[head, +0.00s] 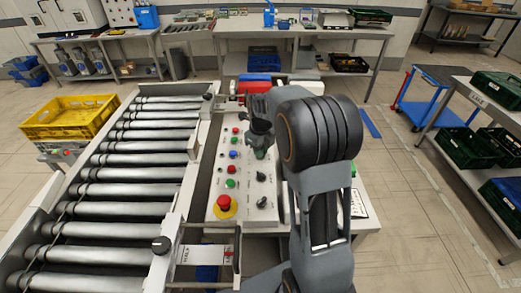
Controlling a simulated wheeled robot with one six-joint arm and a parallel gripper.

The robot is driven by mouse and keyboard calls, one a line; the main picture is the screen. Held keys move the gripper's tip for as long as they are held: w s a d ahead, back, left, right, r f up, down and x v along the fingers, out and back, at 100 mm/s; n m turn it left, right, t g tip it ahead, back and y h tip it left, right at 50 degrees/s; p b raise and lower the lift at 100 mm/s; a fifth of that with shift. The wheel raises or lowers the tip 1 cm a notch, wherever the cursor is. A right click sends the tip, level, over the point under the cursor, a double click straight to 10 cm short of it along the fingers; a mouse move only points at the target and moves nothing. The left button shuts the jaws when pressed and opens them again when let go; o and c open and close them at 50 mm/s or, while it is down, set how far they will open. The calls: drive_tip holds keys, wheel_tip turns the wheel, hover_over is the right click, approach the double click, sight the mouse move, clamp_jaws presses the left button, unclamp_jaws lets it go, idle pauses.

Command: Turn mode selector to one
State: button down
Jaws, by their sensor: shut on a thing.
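The control panel (245,196) is a pale sloped box beside the roller conveyor, with colored buttons on its left and black rotary knobs on its right.
The roller conveyor (135,165) runs along the panel's left side. A red emergency stop (224,203) on a yellow base sits at the panel's near left corner. A yellow crate (70,117) stands left of the conveyor.

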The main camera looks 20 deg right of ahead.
drive_tip(key=shift+m, duration=0.3)
idle(0.4)
drive_tip(key=c, duration=1.2)
unclamp_jaws()
wheel_tip(320, 180, up, 14)
drive_tip(key=shift+f, duration=0.1)
